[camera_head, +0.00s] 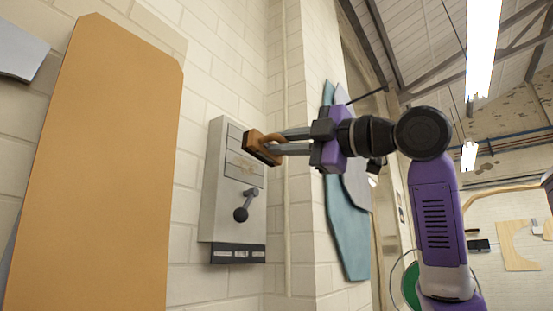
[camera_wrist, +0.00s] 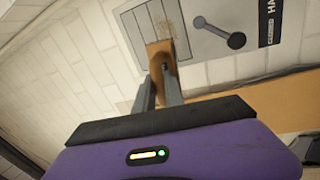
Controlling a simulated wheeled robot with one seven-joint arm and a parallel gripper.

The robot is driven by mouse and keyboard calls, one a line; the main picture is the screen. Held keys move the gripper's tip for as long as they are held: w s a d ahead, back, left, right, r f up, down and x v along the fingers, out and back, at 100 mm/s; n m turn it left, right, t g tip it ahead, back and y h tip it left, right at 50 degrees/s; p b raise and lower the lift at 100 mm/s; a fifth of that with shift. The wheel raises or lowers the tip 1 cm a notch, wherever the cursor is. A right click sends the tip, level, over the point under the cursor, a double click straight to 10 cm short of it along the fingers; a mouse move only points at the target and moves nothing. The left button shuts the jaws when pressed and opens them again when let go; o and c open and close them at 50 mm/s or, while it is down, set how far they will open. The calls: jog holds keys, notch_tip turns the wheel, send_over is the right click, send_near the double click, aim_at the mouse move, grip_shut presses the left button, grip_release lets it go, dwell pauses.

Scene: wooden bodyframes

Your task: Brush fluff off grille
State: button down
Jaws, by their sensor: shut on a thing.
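My gripper (camera_head: 268,143) is shut on a brown wooden brush (camera_head: 259,150) and holds it out level at the wall box. The grille (camera_head: 233,158) is the slatted upper part of this grey box. The brush is at the grille's right side and hides part of it; I cannot tell whether it touches. A faint brownish patch of fluff (camera_head: 250,169) shows on the slats just below the brush. In the wrist view the brush (camera_wrist: 155,50) lies between my fingertips, over the grille (camera_wrist: 133,22).
Below the grille, a lever with a dark knob (camera_head: 241,213) sticks out from the box, above a dark label strip (camera_head: 238,255). A large orange-brown panel (camera_head: 100,170) leans at the left. Teal and grey panels (camera_head: 345,220) hang right of the wall corner.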

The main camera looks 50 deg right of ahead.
aim_at(260, 159)
jog(key=shift+w+a, duration=0.1)
jog(key=shift+w, duration=2.8)
jog(key=shift+w+p, duration=0.65)
jog(key=shift+w, duration=0.35)
jog(key=d+p, duration=0.5)
jog(key=d, duration=0.5)
jog(key=shift+w+d, duration=0.2)
jog(key=shift+d, duration=0.1)
jog(key=shift+a+f, duration=0.1)
jog(key=shift+s+a+b, duration=0.2)
jog(key=shift+a+b, duration=0.95)
jog(key=shift+a, duration=4.15)
